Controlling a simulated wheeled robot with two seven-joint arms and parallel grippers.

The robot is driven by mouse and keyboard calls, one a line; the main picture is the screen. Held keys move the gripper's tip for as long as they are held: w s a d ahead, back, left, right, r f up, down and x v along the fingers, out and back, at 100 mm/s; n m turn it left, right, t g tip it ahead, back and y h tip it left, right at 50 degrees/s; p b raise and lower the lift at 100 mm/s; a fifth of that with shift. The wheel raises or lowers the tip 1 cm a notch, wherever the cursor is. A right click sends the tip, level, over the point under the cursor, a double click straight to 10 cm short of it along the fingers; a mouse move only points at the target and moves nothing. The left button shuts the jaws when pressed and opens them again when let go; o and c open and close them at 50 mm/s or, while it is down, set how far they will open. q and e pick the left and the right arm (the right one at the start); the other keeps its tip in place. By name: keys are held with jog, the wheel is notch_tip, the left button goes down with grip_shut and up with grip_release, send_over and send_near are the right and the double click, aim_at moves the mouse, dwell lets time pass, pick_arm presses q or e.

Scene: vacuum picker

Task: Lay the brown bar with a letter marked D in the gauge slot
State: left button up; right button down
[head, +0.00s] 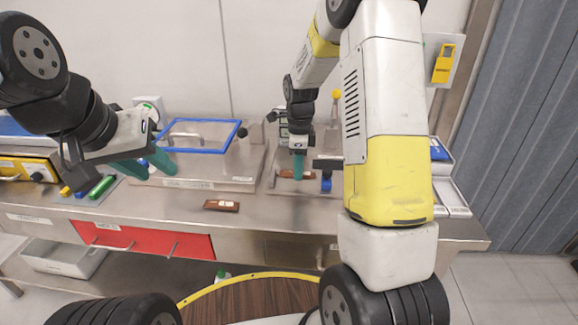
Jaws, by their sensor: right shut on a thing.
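A brown bar (285,174) shows at the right gripper's fingertips, low over a metal plate (283,188) at the back of the bench. My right gripper (298,172) points down with its teal fingers together on this bar. The fingers hide its middle, and I cannot read a letter on it. I cannot tell whether it touches the plate or lies in a slot. Another brown bar (222,205) with a pale label lies flat on the bench near the front edge; its letter is too small to read. My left gripper (148,166) is open and empty at the left.
Green and blue items (101,187) lie at the left. A blue and black clamp-like part (326,182) is close beside the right gripper. The bench front between the bars is clear.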

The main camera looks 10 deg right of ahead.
jog(key=shift+f, duration=1.7)
jog(key=shift+f, duration=0.1)
jog(key=c, duration=1.1)
grip_release()
